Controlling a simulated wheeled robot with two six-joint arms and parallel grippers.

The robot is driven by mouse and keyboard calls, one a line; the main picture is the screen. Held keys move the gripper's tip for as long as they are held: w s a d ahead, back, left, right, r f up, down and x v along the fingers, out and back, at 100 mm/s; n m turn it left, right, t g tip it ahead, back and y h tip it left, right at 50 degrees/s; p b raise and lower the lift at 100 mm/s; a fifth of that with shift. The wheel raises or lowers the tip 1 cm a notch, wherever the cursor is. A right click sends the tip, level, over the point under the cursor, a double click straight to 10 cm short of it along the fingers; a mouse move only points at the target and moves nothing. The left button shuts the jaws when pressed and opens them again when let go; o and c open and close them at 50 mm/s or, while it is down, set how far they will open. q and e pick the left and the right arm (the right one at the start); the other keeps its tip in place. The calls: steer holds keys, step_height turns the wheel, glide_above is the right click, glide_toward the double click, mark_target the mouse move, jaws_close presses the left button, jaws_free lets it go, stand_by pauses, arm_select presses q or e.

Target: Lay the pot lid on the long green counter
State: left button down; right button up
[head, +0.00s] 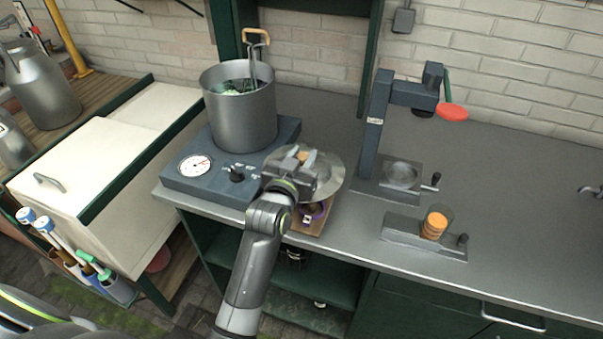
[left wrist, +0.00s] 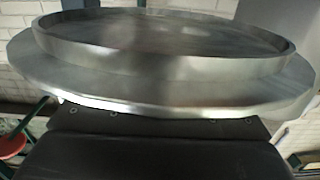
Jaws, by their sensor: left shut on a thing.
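My left gripper (head: 300,160) is shut on the pot lid (head: 328,174), a round steel disc. It holds the lid in the air in front of the pot, over the front part of the long green counter (head: 520,205), which has a grey top and green cabinets. In the left wrist view the lid (left wrist: 165,88) fills the upper picture, its rim and raised ring showing above the dark gripper (left wrist: 160,140). The grip point itself is mostly hidden by the gripper. My right gripper is not in view.
A wooden board (head: 318,220) lies partly under the lid. A press (head: 378,125) and a holder with an orange-filled glass (head: 436,224) stand right.

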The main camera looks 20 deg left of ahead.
arm_select(q)
steer(key=shift+f, duration=2)
steer(key=shift+f, duration=0.1)
steer(key=shift+f, duration=0.25)
steer(key=c, duration=1.1)
jaws_free()
